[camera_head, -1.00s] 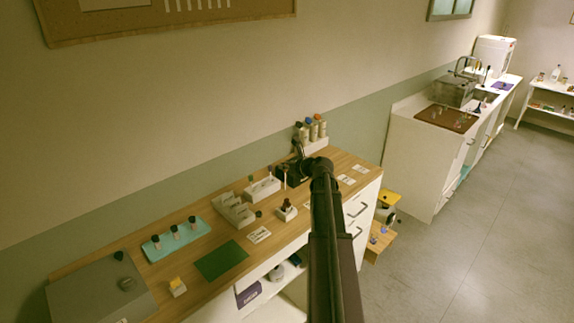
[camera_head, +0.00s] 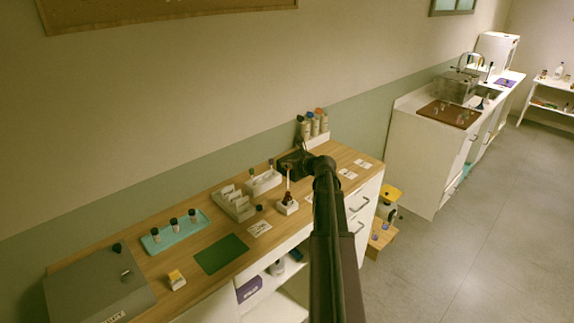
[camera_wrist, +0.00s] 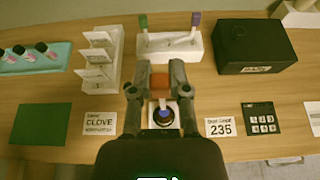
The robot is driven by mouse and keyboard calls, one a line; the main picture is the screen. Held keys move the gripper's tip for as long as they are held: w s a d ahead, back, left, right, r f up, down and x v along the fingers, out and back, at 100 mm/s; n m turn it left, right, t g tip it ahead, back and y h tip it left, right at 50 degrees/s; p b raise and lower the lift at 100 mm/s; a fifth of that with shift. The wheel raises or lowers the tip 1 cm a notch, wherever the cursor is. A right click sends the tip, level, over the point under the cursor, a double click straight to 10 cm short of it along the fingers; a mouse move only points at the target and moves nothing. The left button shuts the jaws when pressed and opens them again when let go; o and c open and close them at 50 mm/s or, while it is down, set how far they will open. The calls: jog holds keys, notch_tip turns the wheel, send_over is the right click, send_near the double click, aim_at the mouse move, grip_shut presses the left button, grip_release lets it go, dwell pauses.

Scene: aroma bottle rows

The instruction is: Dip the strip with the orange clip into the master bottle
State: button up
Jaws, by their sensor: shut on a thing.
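My gripper (camera_wrist: 158,90) is shut on the orange clip (camera_wrist: 159,81), which shows between its two fingers in the wrist view. In the head view my gripper (camera_head: 300,163) is at the back of the bench, and the pale strip (camera_head: 288,182) hangs upright from it. The strip is over the dark master bottle (camera_head: 287,197), which stands in a small white base. The bottle (camera_wrist: 163,116) also shows just below the clip in the wrist view. I cannot tell whether the strip's lower end is inside the bottle's neck.
A white strip holder (camera_wrist: 170,47) carries green and purple clips behind the bottle. A black box (camera_wrist: 255,48) stands to its right. Cards labelled CLOVE (camera_wrist: 99,123) and 235 (camera_wrist: 219,127) flank the bottle. A green mat (camera_wrist: 42,123) and teal tray (camera_wrist: 35,58) lie left.

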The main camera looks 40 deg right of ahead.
jog(key=shift+f+b, duration=0.45)
jog(key=shift+f, duration=0.15)
jog(key=shift+a+f+b, duration=0.1)
jog(key=shift+f+b, duration=2.6)
jog(key=shift+f, duration=0.05)
dwell(3.0)
jog(key=shift+r, duration=0.2)
jog(key=shift+r+p, duration=4.05)
jog(key=shift+p, duration=0.2)
